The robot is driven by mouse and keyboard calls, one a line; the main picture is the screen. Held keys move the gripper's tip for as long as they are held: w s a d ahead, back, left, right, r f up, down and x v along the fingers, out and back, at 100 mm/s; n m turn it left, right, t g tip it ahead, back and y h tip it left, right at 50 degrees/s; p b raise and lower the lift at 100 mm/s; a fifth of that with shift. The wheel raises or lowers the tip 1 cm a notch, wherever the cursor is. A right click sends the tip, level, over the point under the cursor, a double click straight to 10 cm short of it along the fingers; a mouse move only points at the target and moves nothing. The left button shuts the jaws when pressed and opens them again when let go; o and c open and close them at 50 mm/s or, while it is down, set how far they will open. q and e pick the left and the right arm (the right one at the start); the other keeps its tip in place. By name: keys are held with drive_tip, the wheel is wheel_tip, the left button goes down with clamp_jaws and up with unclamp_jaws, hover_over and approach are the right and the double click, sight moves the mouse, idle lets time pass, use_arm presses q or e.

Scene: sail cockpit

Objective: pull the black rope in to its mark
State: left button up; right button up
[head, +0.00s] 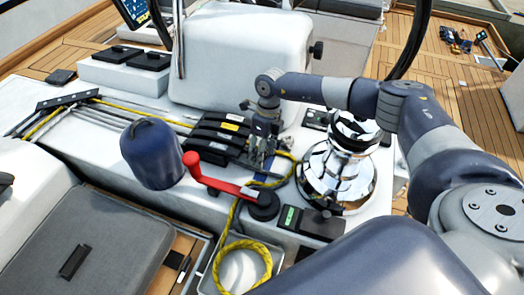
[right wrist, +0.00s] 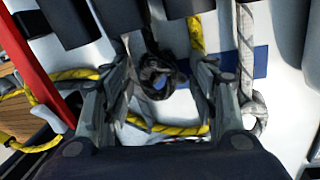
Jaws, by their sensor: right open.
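In the right wrist view the black rope (right wrist: 158,72) shows as a bunched loop or knot on the white deck, over a blue strip (right wrist: 262,62). Its run towards the black clutches is hard to make out. My right gripper (right wrist: 165,68) is open, with one finger on each side of the black rope and apart from it. In the head view my right gripper (head: 262,160) points down just in front of the black clutch bank (head: 215,135) and hides the black rope there. I cannot see a separate mark on the rope. My left gripper is not in view.
A yellow rope (head: 238,248) passes close by the gripper and hangs in a loop. A grey rope (right wrist: 246,60) lies right of the fingers. A red winch handle (head: 215,180), a chrome winch (head: 340,170) and a blue covered drum (head: 152,155) stand close around.

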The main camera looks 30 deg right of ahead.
drive_tip(key=shift+f, duration=0.1)
drive_tip(key=shift+c, duration=0.6)
clamp_jaws()
drive_tip(key=shift+s+d, duration=0.25)
drive_tip(key=s+d+p, duration=0.2)
drive_tip(key=s+d, duration=0.2)
drive_tip(key=shift+s, duration=0.15)
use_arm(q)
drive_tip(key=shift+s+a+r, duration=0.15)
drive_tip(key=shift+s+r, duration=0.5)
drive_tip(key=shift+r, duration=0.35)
use_arm(e)
drive_tip(key=shift+o, duration=0.6)
unclamp_jaws()
drive_tip(key=shift+a, duration=0.1)
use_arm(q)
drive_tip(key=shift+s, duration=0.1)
